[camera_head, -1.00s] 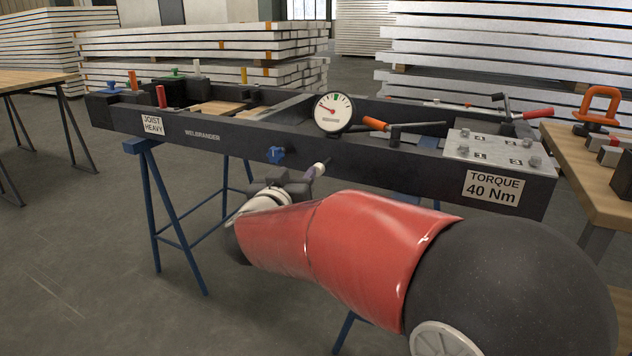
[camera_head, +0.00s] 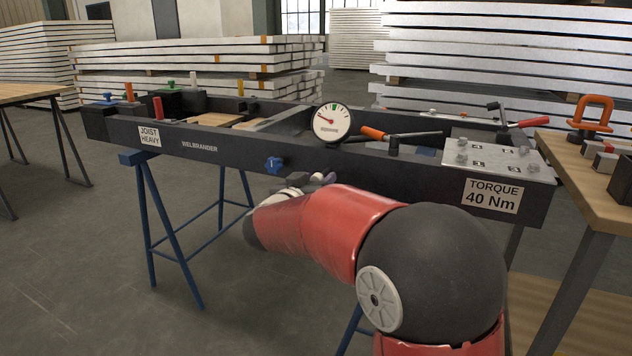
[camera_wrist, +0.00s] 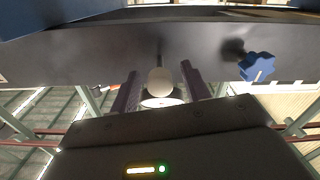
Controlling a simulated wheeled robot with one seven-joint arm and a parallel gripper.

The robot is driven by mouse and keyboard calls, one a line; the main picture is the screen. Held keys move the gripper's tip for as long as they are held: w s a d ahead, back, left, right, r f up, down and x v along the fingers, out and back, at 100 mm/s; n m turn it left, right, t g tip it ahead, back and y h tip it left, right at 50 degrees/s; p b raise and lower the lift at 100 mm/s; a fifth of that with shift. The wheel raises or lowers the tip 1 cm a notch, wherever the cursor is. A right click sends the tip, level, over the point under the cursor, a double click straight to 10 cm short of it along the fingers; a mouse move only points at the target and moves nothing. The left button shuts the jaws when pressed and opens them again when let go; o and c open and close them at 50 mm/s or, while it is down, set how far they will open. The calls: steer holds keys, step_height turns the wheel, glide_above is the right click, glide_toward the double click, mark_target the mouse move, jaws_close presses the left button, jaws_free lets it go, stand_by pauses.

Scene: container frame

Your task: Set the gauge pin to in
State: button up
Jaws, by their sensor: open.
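A pale round knob on a thin dark stem, which looks like the gauge pin (camera_wrist: 159,82), sticks out from the dark side wall of the frame in the wrist view. My gripper (camera_wrist: 160,71) is open, with one purple finger on each side of the knob and visible gaps between. Whether the stem is in or out cannot be told. In the head view my gripper (camera_head: 318,180) is at the frame's front wall, and my red arm hides most of it and the pin. A round white dial gauge (camera_head: 331,123) with a red needle stands on the frame above.
A blue star knob (camera_head: 274,164) is on the front wall left of my gripper; it shows right of the fingers in the wrist view (camera_wrist: 257,67). The dark frame (camera_head: 240,158) rests on blue trestles (camera_head: 150,220). An orange-handled tool (camera_head: 372,132) lies on the frame.

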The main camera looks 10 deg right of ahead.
jaws_close()
steer(key=shift+w+d+r+p, duration=0.15)
steer(key=shift+w+d+p, duration=0.05)
steer(key=shift+w+p, duration=0.15)
steer(key=shift+p+x, duration=0.6)
steer(key=shift+x, duration=0.4)
jaws_free()
steer(key=v, duration=0.7)
steer(key=shift+s+a, duration=0.25)
steer(key=shift+s, duration=0.1)
